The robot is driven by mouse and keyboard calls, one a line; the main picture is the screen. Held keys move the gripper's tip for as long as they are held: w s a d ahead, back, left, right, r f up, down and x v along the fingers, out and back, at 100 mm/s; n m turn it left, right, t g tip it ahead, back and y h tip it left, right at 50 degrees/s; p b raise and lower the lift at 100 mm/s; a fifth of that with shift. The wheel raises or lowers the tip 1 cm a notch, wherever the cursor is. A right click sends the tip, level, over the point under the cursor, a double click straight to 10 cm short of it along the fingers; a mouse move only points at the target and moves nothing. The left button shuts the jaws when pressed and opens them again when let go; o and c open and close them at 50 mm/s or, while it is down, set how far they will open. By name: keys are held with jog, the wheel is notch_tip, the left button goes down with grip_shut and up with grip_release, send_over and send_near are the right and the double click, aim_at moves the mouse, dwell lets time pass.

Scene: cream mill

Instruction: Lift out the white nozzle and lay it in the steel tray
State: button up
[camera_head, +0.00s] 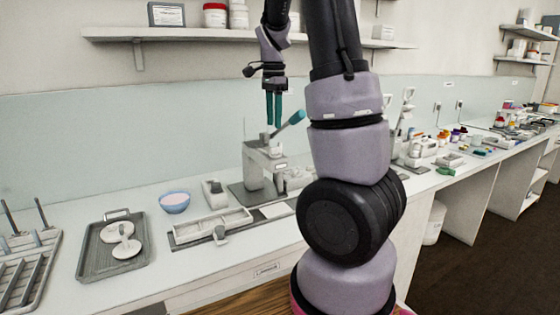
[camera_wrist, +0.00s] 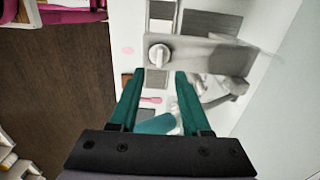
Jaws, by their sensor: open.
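My gripper (camera_head: 273,110) is open and empty, pointing down above the grey-white bench machine (camera_head: 258,165) with a teal lever. In the wrist view a white round, knobbed piece (camera_wrist: 159,54) sits at the end of a grey block, just beyond my gripper (camera_wrist: 155,78); it may be the white nozzle, but I cannot be sure. The fingers are apart from it. In the head view I cannot single out the nozzle. The grey metal tray (camera_head: 92,262) at the left holds white round parts; it looks like the steel tray.
A blue bowl (camera_head: 174,203) and a flat compartmented holder (camera_head: 187,238) stand between the tray and the machine. A rack with upright rods (camera_head: 28,262) is at the far left. The teal lever (camera_wrist: 157,124) rises close to my fingers. A wall shelf (camera_head: 200,34) hangs behind.

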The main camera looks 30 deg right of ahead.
jog(key=f, duration=0.8)
jog(key=shift+d+f, duration=0.25)
grip_shut()
dwell(1.1)
